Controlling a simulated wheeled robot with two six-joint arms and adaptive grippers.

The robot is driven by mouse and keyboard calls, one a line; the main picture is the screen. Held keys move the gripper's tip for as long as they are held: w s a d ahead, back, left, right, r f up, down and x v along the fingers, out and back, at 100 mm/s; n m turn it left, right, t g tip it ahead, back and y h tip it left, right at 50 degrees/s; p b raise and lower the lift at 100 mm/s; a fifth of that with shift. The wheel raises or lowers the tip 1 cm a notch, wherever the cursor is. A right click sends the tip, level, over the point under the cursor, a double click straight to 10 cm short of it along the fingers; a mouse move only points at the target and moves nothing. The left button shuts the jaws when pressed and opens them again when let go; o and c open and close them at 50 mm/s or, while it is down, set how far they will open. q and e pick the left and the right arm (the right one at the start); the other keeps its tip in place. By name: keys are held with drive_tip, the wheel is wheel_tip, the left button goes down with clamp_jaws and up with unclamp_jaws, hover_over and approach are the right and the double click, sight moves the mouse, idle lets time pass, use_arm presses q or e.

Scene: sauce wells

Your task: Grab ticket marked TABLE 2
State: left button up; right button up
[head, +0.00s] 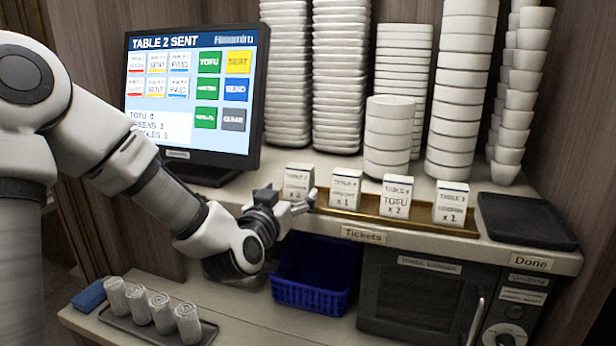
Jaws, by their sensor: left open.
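Several white tickets stand in a row along a brass rail (385,217) on the shelf edge. The leftmost ticket (298,178) has a small heading that I cannot read for certain. The second ticket (345,189) seems to read TABLE 4. The third ticket (396,197) shows TOFU x 2, and the rightmost ticket (451,204) seems to read TABLE 3. My left gripper (294,203) is open and empty. Its fingers are at the leftmost ticket's lower front, and I cannot tell whether they touch it. My right gripper is out of view.
A screen (192,88) headed TABLE 2 SENT stands at the left. Stacked white bowls (388,137) rise behind the tickets. A black tray (527,220) sits at the right above the Done label. Below are a blue basket (312,296), an oven (425,300) and rolled towels (162,313).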

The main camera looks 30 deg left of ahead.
sight(297, 182)
use_arm(q)
drive_tip(key=shift+w+a+r+p, duration=0.15)
drive_tip(key=shift+w+r+p, duration=0.8)
drive_tip(key=shift+p, duration=0.15)
drive_tip(key=w, duration=0.1)
drive_tip(key=w+f, duration=0.1)
drive_tip(key=w+a, duration=0.1)
drive_tip(key=w, duration=0.1)
drive_tip(key=shift+f+p, duration=0.15)
drive_tip(key=shift+p, duration=0.2)
drive_tip(key=shift+s, duration=0.2)
drive_tip(key=shift+c, duration=0.7)
drive_tip(key=shift+s+d+r, duration=0.1)
drive_tip(key=shift+s+r, duration=0.1)
drive_tip(key=shift+r, duration=0.05)
drive_tip(key=c, duration=1.1)
drive_tip(key=shift+w+f, duration=0.1)
drive_tip(key=shift+w, duration=0.05)
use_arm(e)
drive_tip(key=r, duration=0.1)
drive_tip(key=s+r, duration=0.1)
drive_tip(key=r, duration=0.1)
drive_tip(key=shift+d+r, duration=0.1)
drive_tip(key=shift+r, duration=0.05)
